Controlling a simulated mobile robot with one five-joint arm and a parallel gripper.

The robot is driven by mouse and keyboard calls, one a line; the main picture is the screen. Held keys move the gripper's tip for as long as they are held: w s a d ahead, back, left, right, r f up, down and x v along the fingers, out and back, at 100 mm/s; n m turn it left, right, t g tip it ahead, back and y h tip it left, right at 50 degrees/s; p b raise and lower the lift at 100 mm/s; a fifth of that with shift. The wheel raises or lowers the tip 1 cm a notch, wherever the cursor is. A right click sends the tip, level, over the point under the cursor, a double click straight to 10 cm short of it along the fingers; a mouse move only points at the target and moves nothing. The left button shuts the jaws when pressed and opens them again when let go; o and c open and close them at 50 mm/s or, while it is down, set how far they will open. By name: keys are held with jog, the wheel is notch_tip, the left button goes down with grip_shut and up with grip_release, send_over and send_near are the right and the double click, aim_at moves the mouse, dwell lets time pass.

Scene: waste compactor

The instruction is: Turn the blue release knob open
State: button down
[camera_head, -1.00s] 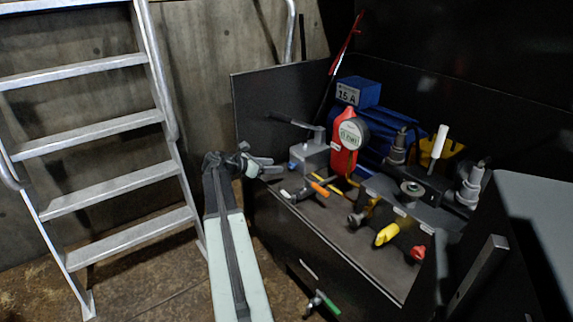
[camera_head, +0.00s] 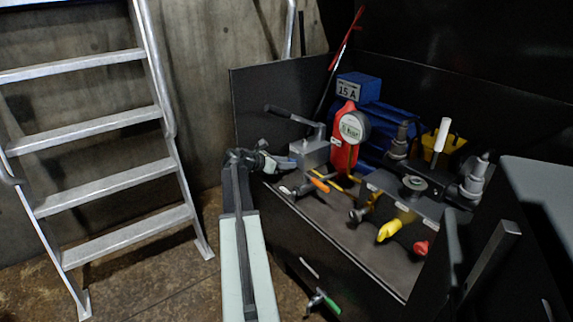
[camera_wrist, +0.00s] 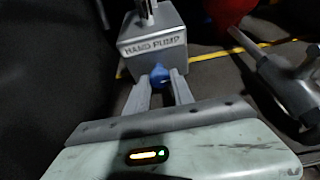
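The blue release knob (camera_wrist: 160,76) sits low on the front of the grey hand pump block (camera_wrist: 152,38), marked "HAND PUMP". In the wrist view my gripper (camera_wrist: 159,80) is open, with one finger on each side of the knob at the fingertips. I cannot tell whether either finger touches it. In the head view my gripper (camera_head: 284,163) is at the left front of the pump block (camera_head: 310,153). There the knob is hidden behind my gripper.
An orange-handled lever (camera_head: 319,184) lies right of my gripper. A red gauge unit (camera_head: 345,135) and blue motor (camera_head: 380,118) stand behind. A valve block with a yellow knob (camera_head: 389,230) and red knob (camera_head: 420,248) is at right. A ladder (camera_head: 110,125) stands left.

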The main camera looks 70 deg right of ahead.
jog(key=shift+s+a+m, duration=0.1)
jog(key=shift+m, duration=0.2)
jog(key=shift+t, duration=0.3)
jog(key=c, duration=1.1)
grip_release()
jog(key=p+v, duration=0.3)
jog(key=v, duration=0.4)
jog(key=shift+w+a+r, duration=0.1)
jog(key=shift+w+a, duration=0.1)
jog(key=shift+a, duration=0.15)
